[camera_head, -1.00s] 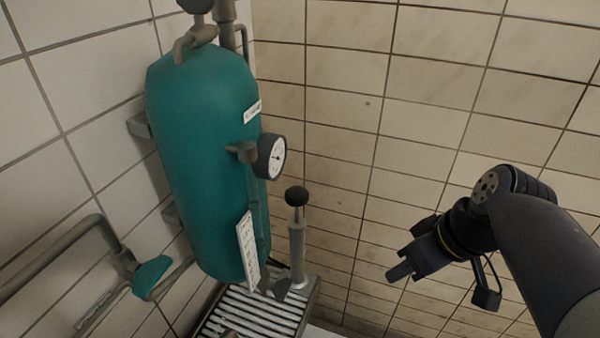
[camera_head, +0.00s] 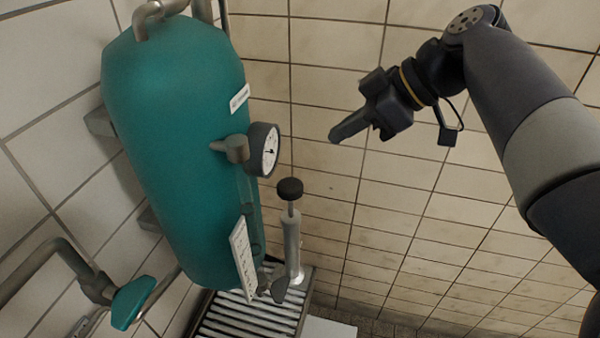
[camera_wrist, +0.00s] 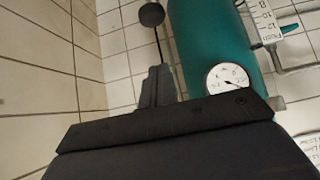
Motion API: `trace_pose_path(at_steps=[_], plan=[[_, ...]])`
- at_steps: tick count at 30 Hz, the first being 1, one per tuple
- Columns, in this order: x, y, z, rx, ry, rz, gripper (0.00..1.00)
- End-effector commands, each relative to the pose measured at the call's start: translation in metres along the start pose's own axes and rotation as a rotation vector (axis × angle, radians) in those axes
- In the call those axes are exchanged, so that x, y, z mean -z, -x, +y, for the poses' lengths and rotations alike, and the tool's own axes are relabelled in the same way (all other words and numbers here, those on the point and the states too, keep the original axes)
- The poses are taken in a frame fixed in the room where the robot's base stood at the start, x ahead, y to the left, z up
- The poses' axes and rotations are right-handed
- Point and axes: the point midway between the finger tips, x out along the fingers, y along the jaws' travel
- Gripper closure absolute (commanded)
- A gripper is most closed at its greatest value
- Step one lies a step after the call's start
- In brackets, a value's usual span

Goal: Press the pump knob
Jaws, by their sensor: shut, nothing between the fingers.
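The pump knob (camera_head: 289,189) is a round black cap on a thin rod above the grey pump cylinder (camera_head: 292,245). It stands upright to the right of the teal tank in the head view. The knob also shows at the top of the wrist view (camera_wrist: 151,14), with its rod running down behind my fingers. My gripper (camera_head: 336,136) is shut and empty, up and to the right of the knob, with a clear gap in the picture. In the wrist view its closed fingers (camera_wrist: 157,84) point toward the knob and rod.
The teal tank (camera_head: 178,150) stands at left, with a round pressure gauge (camera_head: 264,150) jutting out near the knob. A teal-handled valve (camera_head: 132,302) is at lower left. A slatted grate (camera_head: 240,318) lies below. The space before the right tiled wall is free.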

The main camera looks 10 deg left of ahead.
Motion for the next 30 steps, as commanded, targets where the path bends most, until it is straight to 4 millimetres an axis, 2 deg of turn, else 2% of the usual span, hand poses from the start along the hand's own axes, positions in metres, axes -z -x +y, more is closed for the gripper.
trace_pose_path(at_steps=[4, 8, 19, 24, 30], plan=[[0.0, -0.007, 0.0, 0.001, -0.001, 0.0, 1.0], [0.0, -0.025, -0.001, 0.005, -0.001, -0.001, 1.0], [0.0, -0.102, -0.001, 0.005, -0.002, -0.003, 1.0], [-0.019, -0.119, 0.0, 0.001, -0.004, -0.003, 1.0], [-0.028, -0.128, 0.0, -0.001, -0.003, -0.001, 1.0]])
